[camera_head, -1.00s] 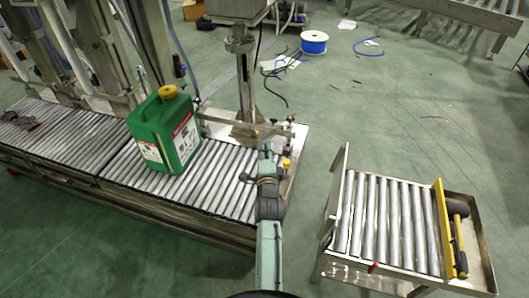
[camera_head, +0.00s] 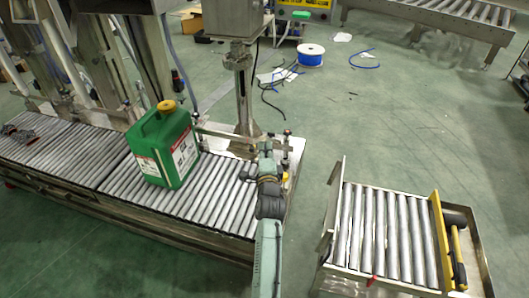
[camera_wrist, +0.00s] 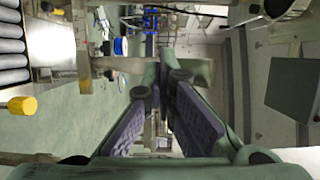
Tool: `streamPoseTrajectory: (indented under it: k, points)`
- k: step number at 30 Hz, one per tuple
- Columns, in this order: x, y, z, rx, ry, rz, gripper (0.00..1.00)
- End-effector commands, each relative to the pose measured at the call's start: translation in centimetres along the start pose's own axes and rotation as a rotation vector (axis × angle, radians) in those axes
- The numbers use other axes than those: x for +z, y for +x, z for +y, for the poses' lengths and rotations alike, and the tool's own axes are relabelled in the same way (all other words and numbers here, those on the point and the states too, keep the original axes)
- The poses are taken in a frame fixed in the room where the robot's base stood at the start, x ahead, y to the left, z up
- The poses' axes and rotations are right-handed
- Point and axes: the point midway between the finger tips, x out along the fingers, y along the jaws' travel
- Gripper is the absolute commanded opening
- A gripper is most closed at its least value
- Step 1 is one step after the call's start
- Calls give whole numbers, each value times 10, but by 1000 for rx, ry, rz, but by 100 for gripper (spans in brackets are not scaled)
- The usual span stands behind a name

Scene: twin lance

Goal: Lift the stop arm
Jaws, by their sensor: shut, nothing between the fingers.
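The stop arm (camera_head: 222,134) looks like a thin metal bar across the far end of the roller conveyor, beside the green jug; its right part is partly hidden by my gripper. My gripper (camera_head: 267,150) is at the conveyor's right end, close to the bar's right end. Its fingers are shut and empty in the wrist view (camera_wrist: 160,84). A yellow knob (camera_wrist: 22,105) and a metal bracket (camera_wrist: 84,50) show left of the fingers there. I cannot tell whether the fingers touch the bar.
The green jug (camera_head: 164,148) with a yellow cap stands upright on the conveyor (camera_head: 215,190). A metal post (camera_head: 243,95) rises behind the bar. A small roller table (camera_head: 385,235) with a yellow stop plate (camera_head: 441,240) stands at right. Open floor lies between.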

Motion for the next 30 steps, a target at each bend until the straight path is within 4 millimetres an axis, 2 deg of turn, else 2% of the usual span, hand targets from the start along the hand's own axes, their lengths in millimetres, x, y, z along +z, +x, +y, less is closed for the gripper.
streamPoseTrajectory:
  k: [12, 25, 30]
  points:
    - [-8, 22, -30, -2, 0, 0, 0]
    - [-9, 25, -33, -2, 0, 0, 0]
    - [-13, 35, -42, -3, 1, 1, 0]
